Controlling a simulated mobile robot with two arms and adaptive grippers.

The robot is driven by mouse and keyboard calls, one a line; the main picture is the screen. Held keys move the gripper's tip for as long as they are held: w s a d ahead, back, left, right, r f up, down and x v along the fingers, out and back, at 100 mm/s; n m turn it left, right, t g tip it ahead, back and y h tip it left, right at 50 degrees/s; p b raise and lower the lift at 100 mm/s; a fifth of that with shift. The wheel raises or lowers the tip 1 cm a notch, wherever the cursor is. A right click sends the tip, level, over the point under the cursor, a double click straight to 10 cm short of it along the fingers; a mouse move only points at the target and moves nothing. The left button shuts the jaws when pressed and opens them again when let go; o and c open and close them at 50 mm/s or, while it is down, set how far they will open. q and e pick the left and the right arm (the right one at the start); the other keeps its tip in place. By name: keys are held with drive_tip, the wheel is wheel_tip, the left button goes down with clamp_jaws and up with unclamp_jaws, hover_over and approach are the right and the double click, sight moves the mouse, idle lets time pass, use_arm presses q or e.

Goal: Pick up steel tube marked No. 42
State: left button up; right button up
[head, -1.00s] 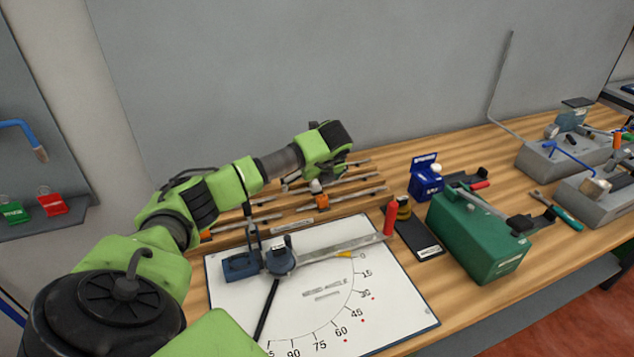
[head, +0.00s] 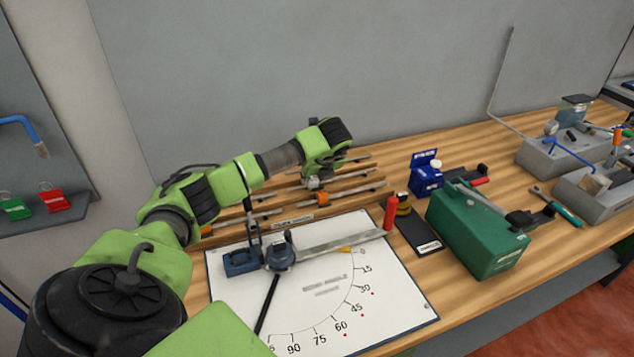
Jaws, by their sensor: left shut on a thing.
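Several thin steel tubes lie on a stepped wooden rack (head: 290,205) at the back of the bench. Their number marks are too small to read, so I cannot tell which is No. 42. My left gripper (head: 315,181) is over the rack's right half, pointing down and shut on a steel tube (head: 345,176). The arm and wrist hide part of that tube, and I cannot tell whether it is clear of the rack. My right gripper is out of view.
A white angle board (head: 400,315) with a blue bending tool (head: 280,257) lies in front of the rack. A red cylinder (head: 390,212), a green box (head: 475,235) and a blue box (head: 426,180) stand to the right. A grey wall rises behind the bench.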

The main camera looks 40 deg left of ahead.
use_arm(q)
drive_tip(key=shift+s+f, duration=0.2)
drive_tip(key=shift+f, duration=0.15)
